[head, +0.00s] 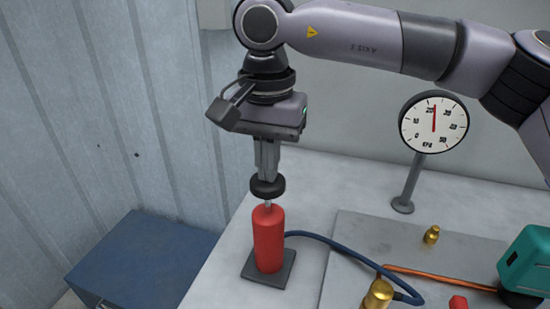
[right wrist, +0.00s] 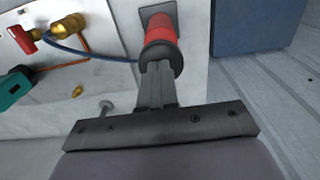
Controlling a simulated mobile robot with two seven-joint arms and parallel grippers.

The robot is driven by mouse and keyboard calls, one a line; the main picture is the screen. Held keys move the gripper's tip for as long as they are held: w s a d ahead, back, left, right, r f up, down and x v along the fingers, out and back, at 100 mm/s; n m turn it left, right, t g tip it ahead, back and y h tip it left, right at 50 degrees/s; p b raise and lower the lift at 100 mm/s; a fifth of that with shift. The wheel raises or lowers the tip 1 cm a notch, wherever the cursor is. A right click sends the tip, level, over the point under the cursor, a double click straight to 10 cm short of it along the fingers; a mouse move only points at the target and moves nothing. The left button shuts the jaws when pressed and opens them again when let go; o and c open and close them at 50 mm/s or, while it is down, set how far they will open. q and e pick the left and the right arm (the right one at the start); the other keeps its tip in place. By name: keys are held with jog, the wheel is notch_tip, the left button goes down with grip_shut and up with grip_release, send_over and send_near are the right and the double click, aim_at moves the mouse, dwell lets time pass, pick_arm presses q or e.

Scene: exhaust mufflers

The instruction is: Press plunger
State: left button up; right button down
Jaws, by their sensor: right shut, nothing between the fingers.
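A red pump cylinder (head: 268,240) stands upright on a dark square base on the bench. Its plunger has a black round knob (head: 267,188) on a thin metal rod, and a short length of the rod shows between knob and cylinder. My right gripper (head: 266,172) points straight down with its fingers shut, the tips at the top of the knob. In the right wrist view the shut fingers (right wrist: 157,82) reach the black knob (right wrist: 161,57), with the red cylinder (right wrist: 161,27) beyond it. The fingertips' exact contact is hidden. My left gripper is not in view.
A round gauge (head: 434,123) on a post has its red needle near the top of the dial. A blue hose (head: 330,242) runs from the cylinder to brass fittings (head: 378,294). A teal device (head: 526,258) stands at right. A blue cabinet (head: 140,262) is left of the bench.

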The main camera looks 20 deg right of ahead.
notch_tip(320, 180, up, 10)
jog(key=shift+r+b, duration=0.25)
jog(key=shift+b, duration=0.05)
jog(key=shift+w, duration=0.1)
dwell(1.1)
